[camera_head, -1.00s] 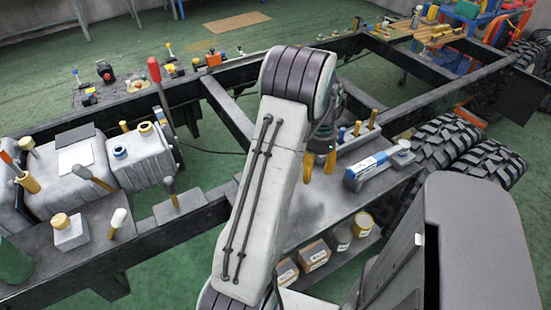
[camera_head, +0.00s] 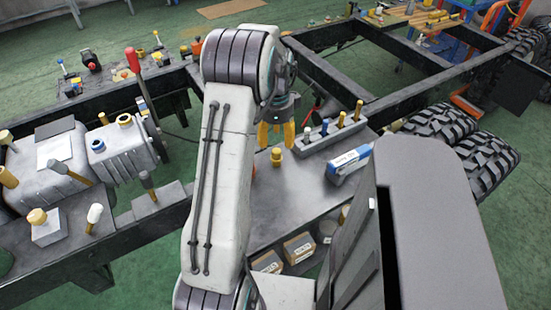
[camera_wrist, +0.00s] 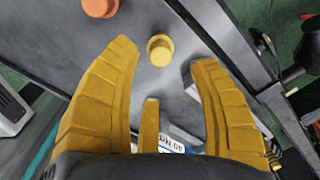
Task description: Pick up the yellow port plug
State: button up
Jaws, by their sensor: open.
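A yellow port plug (camera_head: 277,157) stands upright on the grey metal shelf, just below my gripper in the head view. The wrist view shows the plug (camera_wrist: 160,50) from above, its round top ahead of my fingers and roughly centred between them. My gripper (camera_head: 275,133) has yellow fingers, spread apart and empty above the shelf. In the wrist view the open fingers (camera_wrist: 166,52) point toward the plug, with no visible contact. My arm covers part of the shelf to the left of the plug.
An orange plug (camera_wrist: 100,7) stands to the left of the yellow one. A grey tray of handled tools (camera_head: 330,137) and a blue-and-white box (camera_head: 348,164) stand to the right. A dark frame rail (camera_wrist: 245,55) borders the shelf. Bare shelf surrounds the plug.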

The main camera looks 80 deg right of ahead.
aim_at(276, 151)
jog(key=shift+m, duration=1)
jog(key=shift+f, duration=3.65)
grip_shut()
